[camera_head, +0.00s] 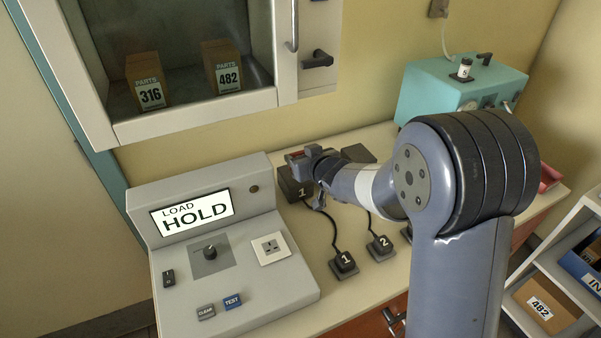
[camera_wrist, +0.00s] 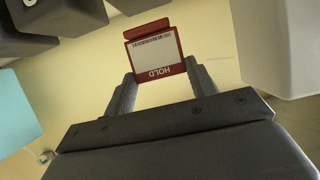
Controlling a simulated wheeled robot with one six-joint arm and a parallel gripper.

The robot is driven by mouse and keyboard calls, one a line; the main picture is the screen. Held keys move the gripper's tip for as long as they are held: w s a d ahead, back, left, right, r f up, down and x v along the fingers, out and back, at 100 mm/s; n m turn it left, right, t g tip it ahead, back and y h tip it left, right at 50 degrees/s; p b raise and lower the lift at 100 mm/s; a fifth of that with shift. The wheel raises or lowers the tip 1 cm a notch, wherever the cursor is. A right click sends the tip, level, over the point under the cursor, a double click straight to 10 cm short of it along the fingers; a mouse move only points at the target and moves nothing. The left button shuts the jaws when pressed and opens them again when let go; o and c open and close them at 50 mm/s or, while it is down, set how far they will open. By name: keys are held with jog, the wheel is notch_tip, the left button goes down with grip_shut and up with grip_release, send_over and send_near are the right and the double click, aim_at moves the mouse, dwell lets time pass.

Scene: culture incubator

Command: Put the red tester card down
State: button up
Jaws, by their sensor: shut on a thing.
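The red tester card (camera_wrist: 153,55) has a white label with a barcode and the word HOLD, upside down in the wrist view. My gripper (camera_wrist: 157,80) is shut on it, with one finger at each side edge. In the head view my gripper (camera_head: 312,165) is over the back of the bench, by the black block marked 1 (camera_head: 292,188). Only a small red part of the card (camera_head: 297,154) shows there. I cannot tell how high the card is above the block.
A grey test console (camera_head: 205,255) with a LOAD HOLD screen stands at the left. Plugs marked 1 (camera_head: 344,262) and 2 (camera_head: 380,245) lie on the bench (camera_head: 350,290). A teal machine (camera_head: 425,88) stands at the back right.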

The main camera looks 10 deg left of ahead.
jog(key=shift+f, duration=1.95)
jog(key=shift+f+b, duration=0.15)
jog(key=shift+b, duration=0.2)
jog(key=o, duration=0.9)
jog(key=shift+o, duration=0.2)
jog(key=v, duration=1.2)
